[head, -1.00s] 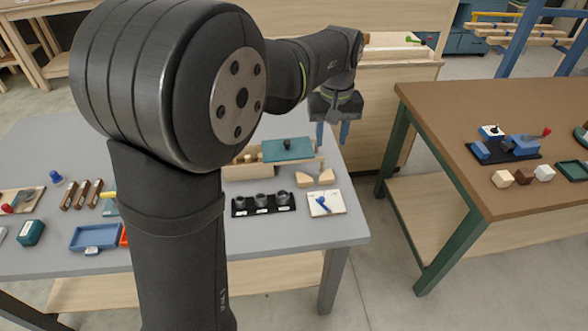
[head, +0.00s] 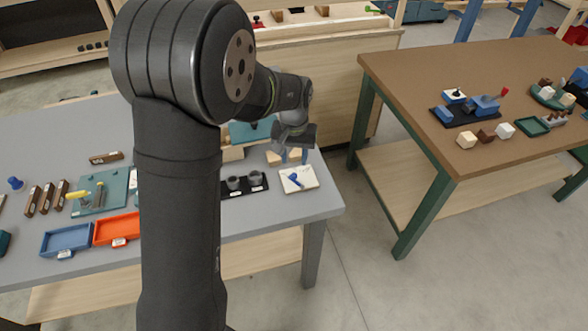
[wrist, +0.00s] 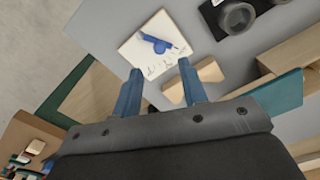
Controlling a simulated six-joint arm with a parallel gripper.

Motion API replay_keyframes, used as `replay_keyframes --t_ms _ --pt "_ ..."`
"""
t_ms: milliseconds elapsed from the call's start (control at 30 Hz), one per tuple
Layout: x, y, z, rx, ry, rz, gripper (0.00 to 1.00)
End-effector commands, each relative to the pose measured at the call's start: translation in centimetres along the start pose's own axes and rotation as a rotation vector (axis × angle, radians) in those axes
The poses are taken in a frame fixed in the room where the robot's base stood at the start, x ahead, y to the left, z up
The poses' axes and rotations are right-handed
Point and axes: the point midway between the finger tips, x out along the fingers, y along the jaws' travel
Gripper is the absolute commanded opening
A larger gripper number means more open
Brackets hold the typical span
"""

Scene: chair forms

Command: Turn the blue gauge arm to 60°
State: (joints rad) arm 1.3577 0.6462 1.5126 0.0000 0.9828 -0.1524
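The blue gauge arm (head: 296,180) lies on a white square gauge board (head: 309,184) at the right end of the grey table. In the wrist view the gauge arm (wrist: 160,43) shows near the top centre, on the gauge board (wrist: 133,46) with small printed marks too small to read. My gripper (head: 294,156) hangs above the table just behind the board. In the wrist view my gripper (wrist: 160,70) has its two blue fingers spread apart with nothing between them, and the gauge arm shows beyond the fingertips.
A black holder (head: 258,189) with dark round cups stands left of the board. Wooden blocks (wrist: 207,73) and a teal-lidded wooden box (head: 252,131) stand behind. Orange (head: 117,229) and blue trays (head: 66,240) lie further left. A brown table (head: 440,140) stands right, across a floor gap.

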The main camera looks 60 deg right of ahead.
Motion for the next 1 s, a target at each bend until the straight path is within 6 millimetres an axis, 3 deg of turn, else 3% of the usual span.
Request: replay_keyframes --t_ms 100,300,700,733,900,1000 --pt "2.5 0.0 0.1 0.000 -0.004 -0.001 0.39" --pt "5.1 0.0 0.0 -0.001 -0.002 0.000 0.39" --pt "5.9 0.0 0.0 -0.001 0.000 0.000 0.39" --pt "5.9 0.0 0.0 -0.001 0.000 0.000 0.37" --pt "5.9 0.0 0.0 -0.001 0.000 0.000 0.04" --pt "5.9 0.0 0.0 -0.001 0.000 0.000 0.00"
